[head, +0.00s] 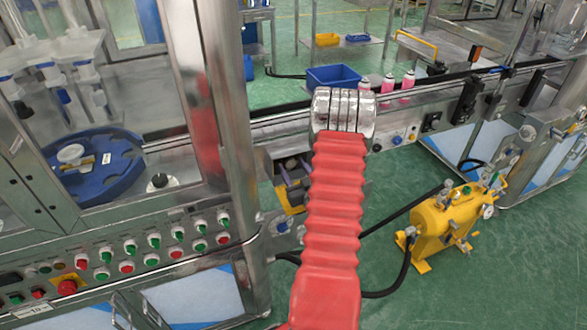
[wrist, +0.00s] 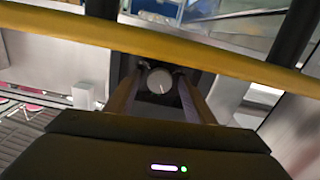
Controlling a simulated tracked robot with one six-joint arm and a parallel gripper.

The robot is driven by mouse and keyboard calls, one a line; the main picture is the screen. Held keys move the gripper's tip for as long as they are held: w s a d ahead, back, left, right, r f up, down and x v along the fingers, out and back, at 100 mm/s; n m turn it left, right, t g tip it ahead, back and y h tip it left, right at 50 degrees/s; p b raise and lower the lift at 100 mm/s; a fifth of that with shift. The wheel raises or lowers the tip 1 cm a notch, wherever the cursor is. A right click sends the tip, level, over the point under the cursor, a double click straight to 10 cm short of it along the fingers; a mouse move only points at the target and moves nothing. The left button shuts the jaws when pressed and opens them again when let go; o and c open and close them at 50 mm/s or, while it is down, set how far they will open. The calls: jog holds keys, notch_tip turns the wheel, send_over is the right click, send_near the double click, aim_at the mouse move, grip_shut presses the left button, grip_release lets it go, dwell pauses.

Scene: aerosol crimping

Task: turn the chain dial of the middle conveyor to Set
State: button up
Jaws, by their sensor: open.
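A round pale grey dial (wrist: 159,81) with a small pointer mark sits on a dark square plate in the wrist view. My gripper (wrist: 157,88) is open, with one finger to the left and one to the right of the dial. I cannot tell whether the fingers touch it or are still short of it. Any lettering around the dial is too small to read. In the head view, my red arm reaches to the conveyor (head: 405,118), and its metal end hides the gripper and the dial.
A yellow bar (wrist: 150,38) crosses the wrist view. In the head view, pink cans (head: 387,84) and a blue bin (head: 334,77) are by the conveyor. A yellow pump unit (head: 440,225) stands on the green floor at right. A cabinet with several knobs (head: 154,240) stands at left.

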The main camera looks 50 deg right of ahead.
jog(key=c, duration=1.1)
jog(key=shift+o, duration=0.2)
jog(key=shift+m, duration=3)
jog(key=o, duration=1.1)
jog(key=shift+c, duration=0.2)
jog(key=shift+s, duration=0.1)
